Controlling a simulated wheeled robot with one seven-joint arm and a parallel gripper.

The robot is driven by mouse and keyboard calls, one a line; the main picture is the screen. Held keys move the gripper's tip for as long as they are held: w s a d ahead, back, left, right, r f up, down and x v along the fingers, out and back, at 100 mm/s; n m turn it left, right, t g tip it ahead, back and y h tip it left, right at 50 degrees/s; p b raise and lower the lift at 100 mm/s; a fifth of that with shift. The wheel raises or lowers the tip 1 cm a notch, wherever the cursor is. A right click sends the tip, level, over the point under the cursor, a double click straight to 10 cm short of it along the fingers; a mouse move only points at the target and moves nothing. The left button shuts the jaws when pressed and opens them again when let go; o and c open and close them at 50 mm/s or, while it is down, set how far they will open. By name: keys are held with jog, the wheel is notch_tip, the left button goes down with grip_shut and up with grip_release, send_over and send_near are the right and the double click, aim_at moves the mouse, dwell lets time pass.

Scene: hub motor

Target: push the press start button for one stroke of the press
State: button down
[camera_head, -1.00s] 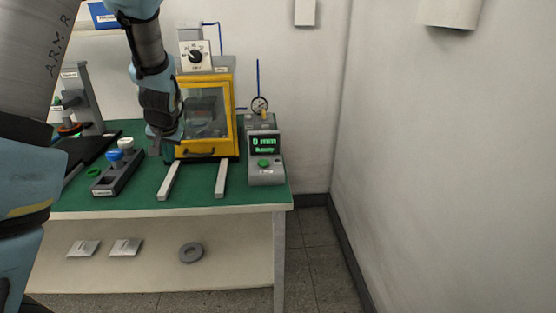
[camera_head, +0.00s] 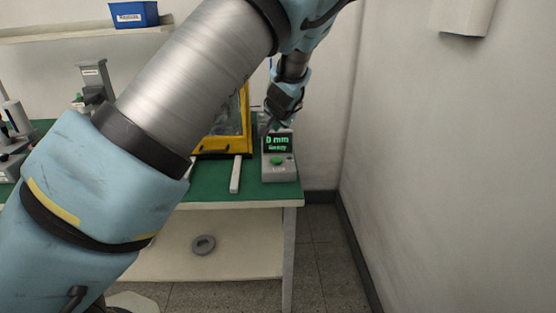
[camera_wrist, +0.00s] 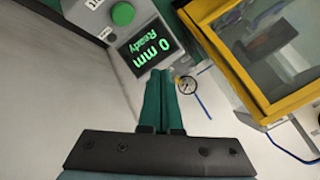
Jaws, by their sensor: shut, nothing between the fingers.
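The grey press control box (camera_head: 279,174) stands at the right end of the green bench top. Its dark screen (camera_head: 278,143) shows green text reading "0 mm" and "Ready". The green start button (camera_head: 277,160) is below the screen. In the wrist view the button (camera_wrist: 122,13) and the screen (camera_wrist: 149,50) show at the top left. My gripper (camera_wrist: 160,76) is shut and empty, its teal fingers pointing toward the screen side of the box. In the head view my gripper (camera_head: 268,128) is just above and behind the box's top. The fingertips look apart from the button.
The yellow-framed press guard (camera_head: 236,132) stands left of the box, with a pale rail (camera_head: 236,174) in front. A round gauge (camera_wrist: 187,85) with a blue tube is close behind the box. A wall bounds the right side.

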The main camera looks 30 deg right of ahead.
aim_at(276, 161)
jog(key=shift+f, duration=0.15)
jog(key=shift+f+b, duration=2.75)
jog(key=shift+f, duration=1.5)
jog(key=shift+f, duration=0.15)
jog(key=shift+f+b, duration=0.3)
jog(key=shift+b, duration=0.15)
